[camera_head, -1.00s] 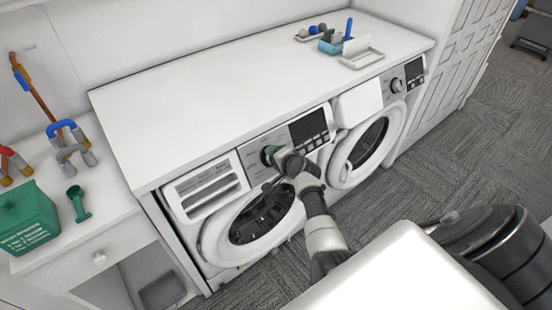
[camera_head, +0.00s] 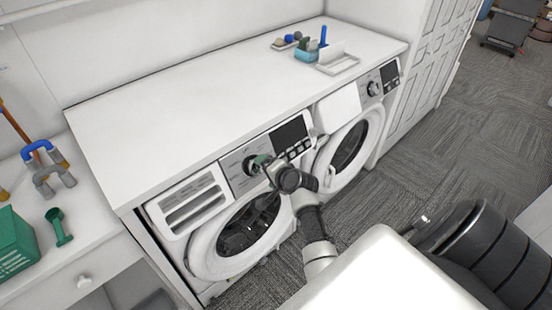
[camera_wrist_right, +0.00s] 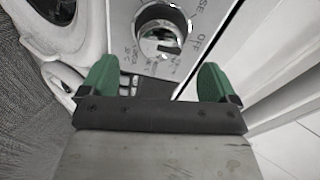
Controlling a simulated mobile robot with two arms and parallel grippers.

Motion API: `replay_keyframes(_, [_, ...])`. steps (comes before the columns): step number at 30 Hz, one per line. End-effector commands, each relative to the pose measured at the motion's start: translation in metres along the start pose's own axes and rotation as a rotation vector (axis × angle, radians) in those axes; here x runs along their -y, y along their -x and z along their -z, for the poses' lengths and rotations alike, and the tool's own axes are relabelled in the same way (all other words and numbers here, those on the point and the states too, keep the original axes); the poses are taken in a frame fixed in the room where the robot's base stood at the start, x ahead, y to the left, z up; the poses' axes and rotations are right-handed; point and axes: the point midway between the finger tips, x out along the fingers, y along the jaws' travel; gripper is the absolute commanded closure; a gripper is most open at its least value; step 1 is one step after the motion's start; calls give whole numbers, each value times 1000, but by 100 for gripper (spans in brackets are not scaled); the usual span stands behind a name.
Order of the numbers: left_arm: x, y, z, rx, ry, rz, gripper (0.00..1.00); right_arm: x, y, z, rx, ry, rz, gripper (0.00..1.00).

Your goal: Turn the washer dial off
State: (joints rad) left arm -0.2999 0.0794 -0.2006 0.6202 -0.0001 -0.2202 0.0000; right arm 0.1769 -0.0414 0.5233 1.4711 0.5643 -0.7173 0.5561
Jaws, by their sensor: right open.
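The left washer (camera_head: 240,232) has a silver control panel with a round dial (camera_head: 250,167) beside a dark display. The dial shows close up in the right wrist view (camera_wrist_right: 157,28), silver with a dark mark at its lower right. An "OFF" label is printed to its right. My right gripper (camera_head: 262,161) is at the panel, just right of the dial in the head view. In the right wrist view its green fingers (camera_wrist_right: 160,82) are apart and empty, with the dial beyond the gap between them. I cannot tell whether a finger touches the panel. My left gripper is not in view.
A second machine (camera_head: 350,145) with its own dial (camera_head: 373,89) stands to the right. The white countertop (camera_head: 200,110) above is mostly clear, with a tray (camera_head: 338,65) and small items at its far end.

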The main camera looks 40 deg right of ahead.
Motion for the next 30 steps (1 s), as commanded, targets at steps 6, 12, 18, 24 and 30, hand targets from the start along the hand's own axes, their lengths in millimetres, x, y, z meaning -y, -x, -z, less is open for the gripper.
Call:
replay_keyframes(6, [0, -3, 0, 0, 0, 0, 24, -1, 32, 0, -1, 0, 0, 10])
replay_keyframes(12, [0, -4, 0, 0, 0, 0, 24, 0, 46, 0, 0, -1, 0, 10])
replay_keyframes(18, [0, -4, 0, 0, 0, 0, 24, 0, 48, 0, 1, -1, 0, 10])
replay_keyframes(24, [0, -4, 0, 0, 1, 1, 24, 0, 48, 0, 1, -1, 0, 10])
replay_keyframes(30, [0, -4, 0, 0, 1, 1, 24, 0, 48, 0, 1, -1, 0, 10])
